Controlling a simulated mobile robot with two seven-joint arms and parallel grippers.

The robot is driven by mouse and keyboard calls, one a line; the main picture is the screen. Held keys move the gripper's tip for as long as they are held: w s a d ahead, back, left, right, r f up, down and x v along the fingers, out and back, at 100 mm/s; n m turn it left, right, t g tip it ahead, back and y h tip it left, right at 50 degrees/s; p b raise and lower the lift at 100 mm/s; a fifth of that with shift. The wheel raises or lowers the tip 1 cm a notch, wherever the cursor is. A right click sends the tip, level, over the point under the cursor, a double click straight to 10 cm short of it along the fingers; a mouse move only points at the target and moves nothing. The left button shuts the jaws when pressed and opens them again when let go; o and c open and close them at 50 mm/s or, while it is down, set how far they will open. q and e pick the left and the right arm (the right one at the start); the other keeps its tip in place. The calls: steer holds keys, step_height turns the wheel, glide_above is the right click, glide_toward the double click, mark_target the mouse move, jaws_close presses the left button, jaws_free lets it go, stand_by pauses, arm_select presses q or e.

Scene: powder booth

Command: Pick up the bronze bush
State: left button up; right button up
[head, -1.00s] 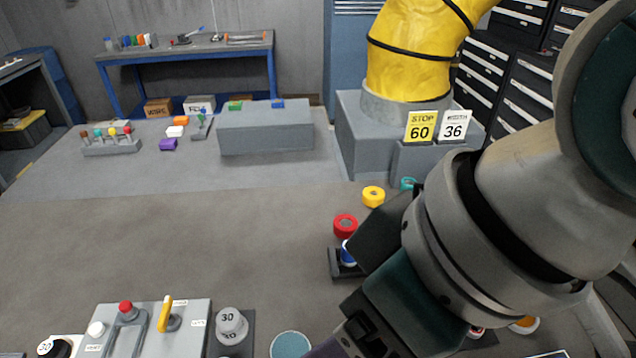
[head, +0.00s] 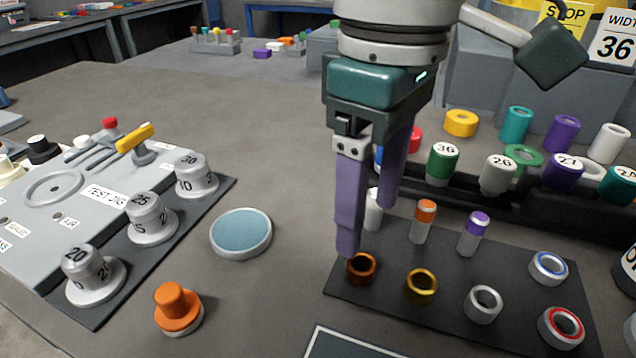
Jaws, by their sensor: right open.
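The bronze bush (head: 361,269) is a short, dark orange-brown ring standing at the left front of a dark mat (head: 393,258). My right gripper (head: 368,228) points down above the mat with its two purple fingers apart and nothing between them. The nearer fingertip is just above the bush and overlaps its back rim in the picture; I cannot tell if they touch. The farther finger ends behind the bush and higher in the picture. My left gripper is not in view.
A gold ring (head: 421,286) and a silver ring (head: 483,304) stand close right of the bush. Small capped cylinders (head: 424,222) stand behind. A blue-topped disc (head: 241,233), an orange knob (head: 177,307) and a test jig (head: 60,200) are to the left.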

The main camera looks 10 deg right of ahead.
mark_target(363, 254)
step_height(363, 254, down, 7)
steer(key=shift+r+b, duration=0.1)
steer(key=shift+b, duration=0.3)
jaws_close()
stand_by(0.5)
